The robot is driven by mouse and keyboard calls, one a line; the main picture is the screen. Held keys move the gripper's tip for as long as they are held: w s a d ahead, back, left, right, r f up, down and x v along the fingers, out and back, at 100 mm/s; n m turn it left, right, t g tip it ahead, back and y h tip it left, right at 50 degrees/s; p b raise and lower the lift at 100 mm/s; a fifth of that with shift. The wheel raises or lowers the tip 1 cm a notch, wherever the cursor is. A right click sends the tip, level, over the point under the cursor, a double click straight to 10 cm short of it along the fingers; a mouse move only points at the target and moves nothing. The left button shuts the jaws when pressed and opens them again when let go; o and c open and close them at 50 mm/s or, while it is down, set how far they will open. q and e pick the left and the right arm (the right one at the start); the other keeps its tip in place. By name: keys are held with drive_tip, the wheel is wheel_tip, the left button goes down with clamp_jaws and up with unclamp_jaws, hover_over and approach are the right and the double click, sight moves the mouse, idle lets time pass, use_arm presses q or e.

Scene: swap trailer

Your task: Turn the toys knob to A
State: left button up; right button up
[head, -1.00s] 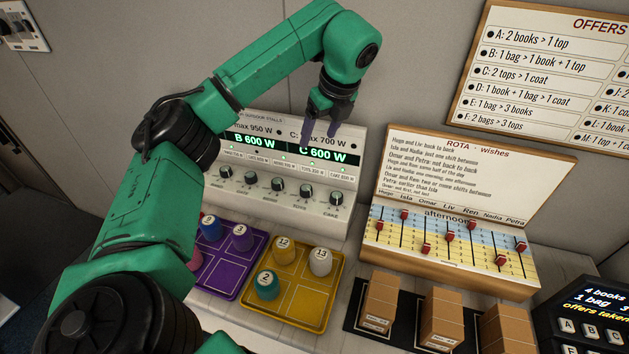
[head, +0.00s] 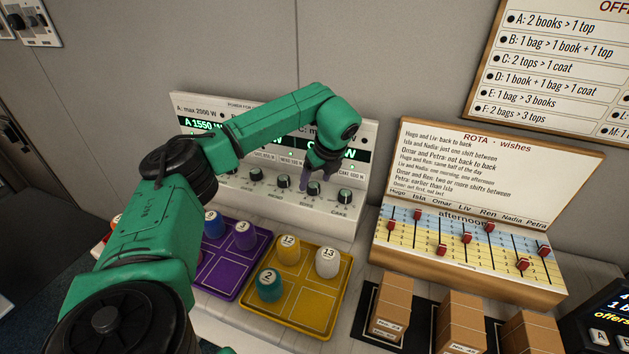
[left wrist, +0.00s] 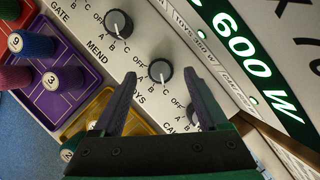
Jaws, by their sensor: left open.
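The toys knob (left wrist: 160,71) is a dark round dial with a pale pointer on the white stall panel (left wrist: 85,28). Its letters A, B and C lie around its lower-left side. The pointer seems to lean towards B or C; I cannot tell which. My left gripper (left wrist: 158,76) is open, with the toys knob between its fingertips in the left wrist view and no contact visible. In the head view the left gripper (head: 316,187) points down at the toys knob, partly covering it. I cannot tell how deep the fingers reach. My right gripper is not in view.
The mend knob (left wrist: 118,23) and cake knob (head: 345,196) flank the toys knob closely; a finger partly hides the cake knob in the wrist view. Purple (head: 236,282) and yellow (head: 312,322) trays with numbered pegs lie in front. The rota board (head: 500,162) stands right.

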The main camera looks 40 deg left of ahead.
sight(313, 188)
use_arm(q)
drive_tip(key=shift+x, duration=1.15)
clamp_jaws()
